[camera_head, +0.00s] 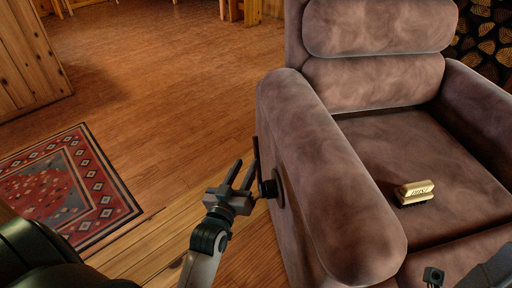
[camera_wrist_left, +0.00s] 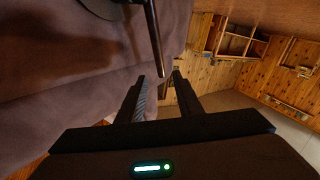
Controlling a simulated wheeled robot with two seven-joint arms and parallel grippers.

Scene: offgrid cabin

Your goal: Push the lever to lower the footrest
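The brown recliner (camera_head: 335,170) stands at the right in the head view. Its dark lever (camera_head: 256,157) rises from a round pivot (camera_head: 272,188) on the outer side of the near armrest. My left gripper (camera_head: 241,172) is open beside the lever, fingers pointing up and away. In the left wrist view the lever rod (camera_wrist_left: 153,42) comes down from the top, its end near the gap between the open fingertips (camera_wrist_left: 160,82); I cannot tell whether they touch. The footrest cannot be made out clearly. A small part of my right gripper (camera_head: 433,276) shows at the bottom edge; its opening is unclear.
A wooden block-like brush (camera_head: 415,191) lies on the seat cushion. A red patterned rug (camera_head: 65,190) covers the floor at left. Open plank floor (camera_head: 160,75) lies behind it. Stacked firewood (camera_head: 490,35) is at the far right. Wooden shelving (camera_wrist_left: 235,45) shows in the wrist view.

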